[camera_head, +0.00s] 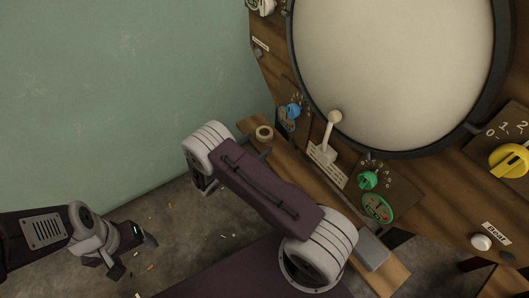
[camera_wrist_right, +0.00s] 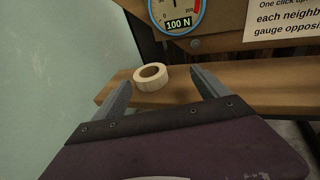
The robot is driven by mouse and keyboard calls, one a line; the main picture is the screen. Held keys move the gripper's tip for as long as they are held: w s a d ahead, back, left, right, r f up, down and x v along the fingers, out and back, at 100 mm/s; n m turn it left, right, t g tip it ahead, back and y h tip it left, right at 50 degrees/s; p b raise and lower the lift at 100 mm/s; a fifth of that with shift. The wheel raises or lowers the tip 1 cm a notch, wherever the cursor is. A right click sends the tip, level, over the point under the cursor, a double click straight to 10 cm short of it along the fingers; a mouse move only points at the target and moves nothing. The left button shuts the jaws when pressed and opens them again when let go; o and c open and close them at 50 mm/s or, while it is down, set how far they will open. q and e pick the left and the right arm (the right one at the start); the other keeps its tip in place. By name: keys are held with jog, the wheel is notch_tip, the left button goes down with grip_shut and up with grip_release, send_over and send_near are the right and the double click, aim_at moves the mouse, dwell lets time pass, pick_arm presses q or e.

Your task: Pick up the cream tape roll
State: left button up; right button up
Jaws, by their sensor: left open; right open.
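The cream tape roll (camera_head: 265,132) lies flat on a wooden shelf (camera_head: 283,165), near its far left end. In the right wrist view the tape roll (camera_wrist_right: 150,73) sits just beyond and partly between my two fingers, nearer the left one, with its hole facing up. My right gripper (camera_head: 257,144) is open and empty, just short of the roll; its fingers also show in the right wrist view (camera_wrist_right: 161,80). No contact with the roll is visible. My left gripper (camera_head: 133,255) is open and empty, low at the left over the floor.
A wooden panel with a large drum skin (camera_head: 395,65) rises behind the shelf. A white lever (camera_head: 328,140), a blue knob (camera_head: 293,110) and green knobs (camera_head: 368,180) are right of the roll. A gauge (camera_wrist_right: 177,15) hangs above it. A green wall (camera_head: 120,90) is at left.

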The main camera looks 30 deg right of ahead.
aim_at(265, 133)
jog(key=shift+w+a+f+n+t, duration=0.2)
jog(key=shift+w+f+n+t, duration=0.1)
jog(key=shift+f, duration=0.15)
jog(key=shift+w+a+f+n+t, duration=0.2)
jog(key=shift+w+f+t, duration=0.1)
jog(key=shift+f, duration=0.15)
jog(key=shift+w+a, duration=0.1)
jog(key=b+x, duration=0.1)
jog(key=x, duration=0.2)
jog(key=shift+b, duration=0.4)
jog(key=shift+w+d+r, duration=0.1)
jog(key=shift+w+d, duration=0.15)
jog(key=shift+d, duration=0.2)
jog(key=b+x, duration=0.3)
jog(key=x, duration=0.2)
jog(key=shift+a, duration=0.1)
pick_arm(q)
notch_tip(265, 133, down, 6)
pick_arm(e)
jog(key=c, duration=1.4)
